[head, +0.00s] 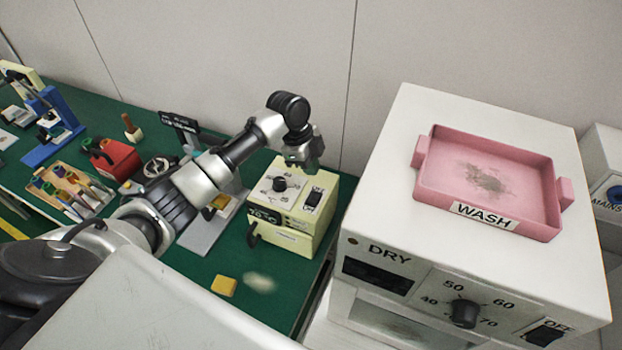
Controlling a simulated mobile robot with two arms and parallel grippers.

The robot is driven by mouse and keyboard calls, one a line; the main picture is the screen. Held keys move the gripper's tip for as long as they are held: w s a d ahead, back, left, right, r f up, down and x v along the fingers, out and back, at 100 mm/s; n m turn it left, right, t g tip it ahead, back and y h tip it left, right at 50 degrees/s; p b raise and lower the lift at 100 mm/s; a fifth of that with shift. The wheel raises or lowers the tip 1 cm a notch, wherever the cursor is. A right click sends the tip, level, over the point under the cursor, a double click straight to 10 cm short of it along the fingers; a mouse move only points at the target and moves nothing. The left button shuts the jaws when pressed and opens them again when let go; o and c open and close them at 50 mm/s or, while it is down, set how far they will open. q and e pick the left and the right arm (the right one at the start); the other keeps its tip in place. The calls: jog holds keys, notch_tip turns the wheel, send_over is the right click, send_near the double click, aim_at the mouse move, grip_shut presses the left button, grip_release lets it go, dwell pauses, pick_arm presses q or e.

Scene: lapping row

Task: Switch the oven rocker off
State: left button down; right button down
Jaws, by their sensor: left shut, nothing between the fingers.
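A cream box (284,222) stands on the green bench, with a black dial (280,184) and a black rocker (314,197) on its sloped top; OFF is printed above the rocker. A larger white unit marked DRY (390,255) stands at the right, with a dial (464,313) and its own black rocker (546,333), also under an OFF label. My right gripper is not in view.
A pink tray labelled WASH (425,172) sits on the white unit. A yellow block (224,285) lies on the bench before the cream box. A red box (115,160), a wooden rack (70,190) and a blue stand (60,125) are at the left. A wall closes the back.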

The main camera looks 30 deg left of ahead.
pick_arm(q)
notch_tip(320, 180, up, 6)
jog(key=w+a+b, duration=0.1)
jog(key=shift+a+b, duration=0.2)
jog(key=shift+b, duration=0.1)
dwell(0.4)
